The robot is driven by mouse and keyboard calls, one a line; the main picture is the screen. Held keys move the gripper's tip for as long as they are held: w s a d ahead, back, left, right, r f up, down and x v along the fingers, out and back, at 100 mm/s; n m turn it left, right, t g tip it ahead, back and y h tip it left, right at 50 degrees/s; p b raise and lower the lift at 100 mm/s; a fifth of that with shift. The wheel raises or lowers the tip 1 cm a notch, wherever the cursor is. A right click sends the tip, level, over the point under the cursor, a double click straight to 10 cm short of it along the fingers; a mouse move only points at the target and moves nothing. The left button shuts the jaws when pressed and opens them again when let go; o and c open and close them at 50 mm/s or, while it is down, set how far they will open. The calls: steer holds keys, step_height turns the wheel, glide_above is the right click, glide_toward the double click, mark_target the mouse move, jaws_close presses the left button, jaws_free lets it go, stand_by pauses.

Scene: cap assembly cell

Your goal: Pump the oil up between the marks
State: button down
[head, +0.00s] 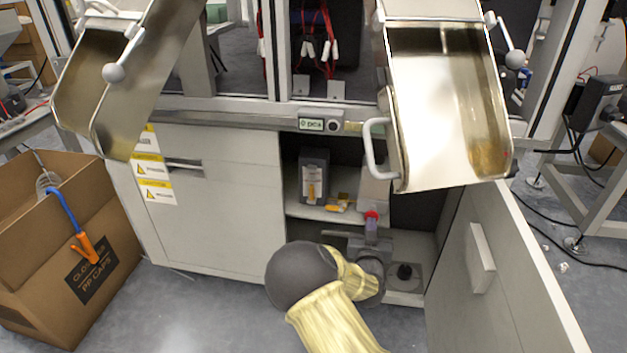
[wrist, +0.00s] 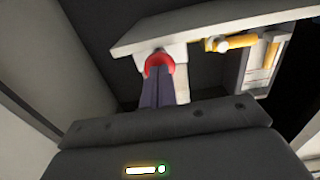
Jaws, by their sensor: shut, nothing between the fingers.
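A pale block (head: 374,190) stands behind the knob. To the left on the shelf is a dark grey box (head: 314,165) with a pale window showing yellow, likely the oil level. The window (wrist: 263,62) is partly seen at the right of the wrist view; its marks are too small to read.
A yellow fitting (head: 338,206) lies at the shelf (head: 300,210) edge. The cabinet door (head: 510,270) stands open at the right. A steel chute (head: 440,110) with a handle hangs above. A carton (head: 30,270) stands at the left. A black knob (head: 404,271) sits low in the cabinet.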

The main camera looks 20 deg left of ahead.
steer(key=shift+x, duration=0.75)
steer(key=shift+s+d, duration=0.1)
steer(key=shift+p+v, duration=0.3)
steer(key=shift+v, duration=0.85)
steer(key=shift+s, duration=0.1)
steer(key=p+v, duration=0.1)
steer(key=v, duration=1.1)
steer(key=shift+f, duration=0.1)
stand_by(0.3)
